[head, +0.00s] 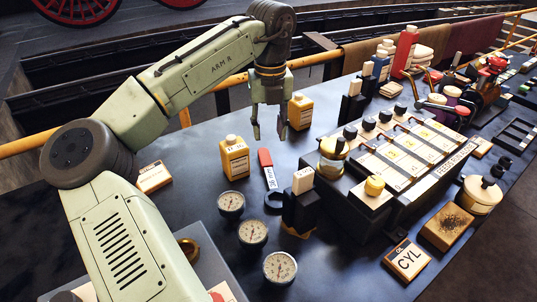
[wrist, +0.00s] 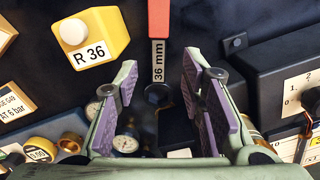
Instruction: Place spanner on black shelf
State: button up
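The spanner (head: 265,158) lies on the dark table, with a red handle, a white "36 mm" label and a dark head. In the wrist view the spanner (wrist: 159,62) runs upright in the picture, its label between the finger ends. My gripper (head: 270,130) is open and empty above the red handle, apart from it as far as I can see. Both purple-padded fingers of my gripper (wrist: 160,75) show in the wrist view. I cannot tell for sure which dark fixture is the black shelf; a black slotted rack (head: 517,136) stands at the right edge.
A yellow bottle (head: 235,160) stands close left of the spanner, another yellow bottle (head: 300,113) behind right. Gauges (head: 253,232) lie in front. A black box with labelled compartments (head: 405,160) stands right.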

send_over(269, 170)
jog(key=shift+g, duration=0.3)
notch_tip(269, 170, down, 7)
jog(key=shift+s+a, duration=0.15)
notch_tip(269, 170, down, 5)
jog(key=b, duration=0.5)
jog(key=shift+r, duration=0.15)
jog(key=shift+r, duration=0.1)
jog(key=shift+c, duration=0.4)
grip_shut()
